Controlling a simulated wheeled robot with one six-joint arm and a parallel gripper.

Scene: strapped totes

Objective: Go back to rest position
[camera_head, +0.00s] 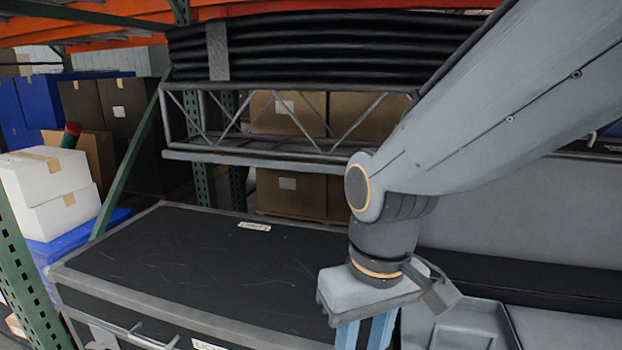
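My arm comes in from the upper right and bends downward near the middle of the view. My gripper (367,335) points down at the bottom edge, just right of a large black case (190,260). Only the upper part of its blue and dark fingers shows. The fingertips are cut off by the frame, so I cannot see whether they are apart or hold anything.
The black case has grey edges and a white label on its lid. A grey moulded tray (470,325) lies right of my gripper. Behind stand a metal truss (290,125), brown boxes (290,195) and a green rack post (125,165). White boxes (50,185) are stacked at left.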

